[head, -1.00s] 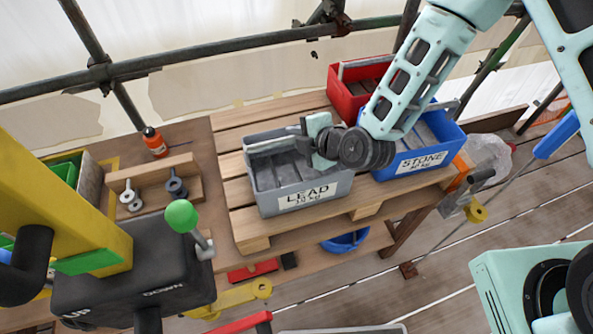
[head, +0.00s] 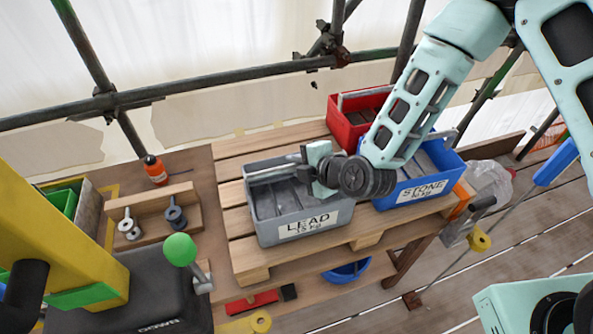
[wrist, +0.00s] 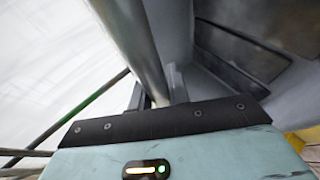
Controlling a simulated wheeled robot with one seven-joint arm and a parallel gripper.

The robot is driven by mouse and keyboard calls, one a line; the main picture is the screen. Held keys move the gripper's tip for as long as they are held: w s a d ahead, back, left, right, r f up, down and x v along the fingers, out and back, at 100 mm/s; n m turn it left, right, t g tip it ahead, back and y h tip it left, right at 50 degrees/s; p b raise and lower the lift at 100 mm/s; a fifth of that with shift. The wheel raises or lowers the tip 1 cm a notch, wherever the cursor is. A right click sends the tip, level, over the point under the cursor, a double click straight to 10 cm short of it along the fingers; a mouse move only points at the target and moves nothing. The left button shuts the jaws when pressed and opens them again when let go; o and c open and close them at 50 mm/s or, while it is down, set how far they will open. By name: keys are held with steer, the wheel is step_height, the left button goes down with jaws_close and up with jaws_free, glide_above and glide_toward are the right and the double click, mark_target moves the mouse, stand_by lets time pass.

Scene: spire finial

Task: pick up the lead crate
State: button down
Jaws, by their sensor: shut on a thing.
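The lead crate (head: 300,228) is a grey open bin with a white label reading LEAD. It stands on the wooden pallet bench in the head view, with grey bars or slabs inside. My gripper (head: 306,155) is at the crate's upper rim. It is shut on the crate's round metal handle bar, which runs between the fingers in the wrist view (wrist: 145,50). The crate's grey inside (wrist: 235,50) shows right of the bar. Whether the crate's base touches the slats cannot be told; it looks level.
A blue STONE crate (head: 419,190) stands close on the right, under my forearm. A red crate (head: 352,126) is behind. A wooden rack (head: 155,213) with eyebolts and an orange bottle (head: 155,170) are at left. A green-knobbed lever (head: 180,249) stands in front. Scaffold pipes cross behind.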

step_height(320, 180, up, 10)
steer(key=b, duration=0.2)
steer(key=shift+f, duration=0.25)
stand_by(0.6)
stand_by(0.3)
